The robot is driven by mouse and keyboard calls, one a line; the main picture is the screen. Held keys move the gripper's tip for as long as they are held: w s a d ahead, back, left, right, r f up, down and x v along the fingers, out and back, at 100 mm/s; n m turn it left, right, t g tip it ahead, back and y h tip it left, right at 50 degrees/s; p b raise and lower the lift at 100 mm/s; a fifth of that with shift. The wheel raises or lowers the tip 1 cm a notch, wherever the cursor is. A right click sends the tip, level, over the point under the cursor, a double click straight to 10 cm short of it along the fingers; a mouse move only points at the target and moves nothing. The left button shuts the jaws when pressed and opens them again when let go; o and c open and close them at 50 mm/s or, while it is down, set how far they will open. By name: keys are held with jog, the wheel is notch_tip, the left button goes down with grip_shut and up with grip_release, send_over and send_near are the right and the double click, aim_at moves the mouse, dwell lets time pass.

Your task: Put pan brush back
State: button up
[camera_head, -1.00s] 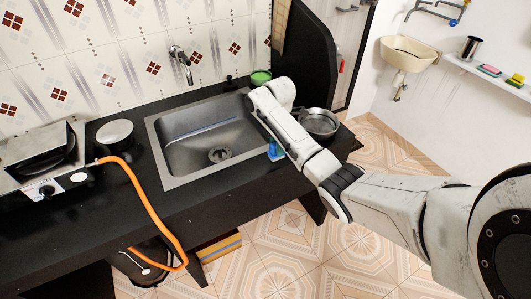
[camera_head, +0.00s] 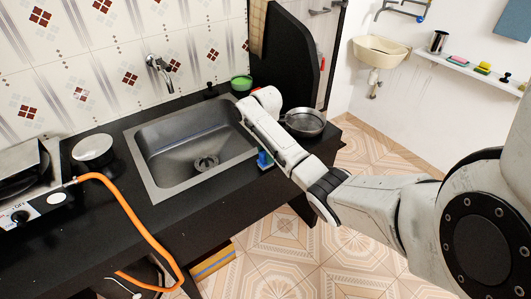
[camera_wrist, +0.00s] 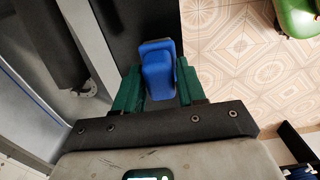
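A blue block-shaped object (camera_wrist: 157,72), which may be the pan brush, lies between the green fingers of my gripper (camera_wrist: 158,85) in the wrist view. The fingers flank it closely on both sides and look shut on it. In the head view, the blue object (camera_head: 265,160) shows just below my arm, over the counter strip at the right of the sink. My arm hides most of the gripper there. Any bristles are hidden. A small dark knob-topped item (camera_head: 210,91) stands behind the sink, and a similar one (camera_head: 506,77) is on the wall shelf.
The sink (camera_head: 190,150) is empty. A round pan (camera_head: 304,122) and a green bowl (camera_head: 241,83) stand on the black counter. The stove (camera_head: 22,190) with its orange hose (camera_head: 135,218) is at left.

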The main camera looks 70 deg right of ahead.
jog(key=o, duration=0.4)
jog(key=shift+c, duration=0.2)
notch_tip(320, 180, up, 12)
jog(key=p, duration=0.3)
jog(key=shift+r, duration=0.2)
